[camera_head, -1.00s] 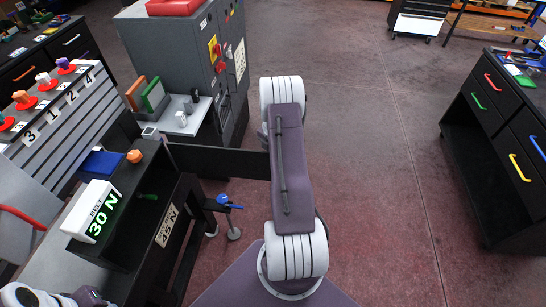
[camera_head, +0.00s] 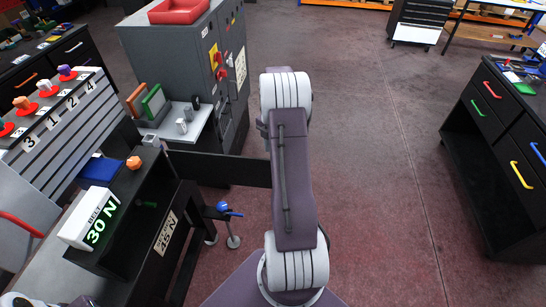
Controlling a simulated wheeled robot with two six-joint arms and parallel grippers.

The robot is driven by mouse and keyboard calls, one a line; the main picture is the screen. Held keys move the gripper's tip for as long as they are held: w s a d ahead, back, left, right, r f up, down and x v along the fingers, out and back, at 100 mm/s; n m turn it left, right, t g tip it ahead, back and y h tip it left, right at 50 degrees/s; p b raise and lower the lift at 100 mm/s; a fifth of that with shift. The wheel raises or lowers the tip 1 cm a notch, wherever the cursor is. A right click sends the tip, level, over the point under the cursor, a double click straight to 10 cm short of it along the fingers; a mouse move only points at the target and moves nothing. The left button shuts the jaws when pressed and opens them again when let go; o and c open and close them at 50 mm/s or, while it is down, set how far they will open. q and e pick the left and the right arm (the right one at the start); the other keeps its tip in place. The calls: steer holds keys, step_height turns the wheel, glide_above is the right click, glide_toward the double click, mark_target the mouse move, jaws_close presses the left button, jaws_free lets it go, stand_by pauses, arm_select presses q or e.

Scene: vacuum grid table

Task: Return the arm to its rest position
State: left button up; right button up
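One of my arms fills the middle of the head view, with white joints and a purple-grey link, reaching away from my base. No gripper fingers can be made out on it. A small piece of my other arm shows at the bottom left corner, and its gripper is out of the picture. Neither gripper can be seen, so what they hold is hidden.
At left stand a slatted panel (camera_head: 60,115) with numbered knobs, a lit display box (camera_head: 88,220) reading 30 N, and an orange knob (camera_head: 134,162). A grey cabinet (camera_head: 170,55) stands behind. A black drawer unit (camera_head: 505,150) is at right. The floor (camera_head: 385,150) between is clear.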

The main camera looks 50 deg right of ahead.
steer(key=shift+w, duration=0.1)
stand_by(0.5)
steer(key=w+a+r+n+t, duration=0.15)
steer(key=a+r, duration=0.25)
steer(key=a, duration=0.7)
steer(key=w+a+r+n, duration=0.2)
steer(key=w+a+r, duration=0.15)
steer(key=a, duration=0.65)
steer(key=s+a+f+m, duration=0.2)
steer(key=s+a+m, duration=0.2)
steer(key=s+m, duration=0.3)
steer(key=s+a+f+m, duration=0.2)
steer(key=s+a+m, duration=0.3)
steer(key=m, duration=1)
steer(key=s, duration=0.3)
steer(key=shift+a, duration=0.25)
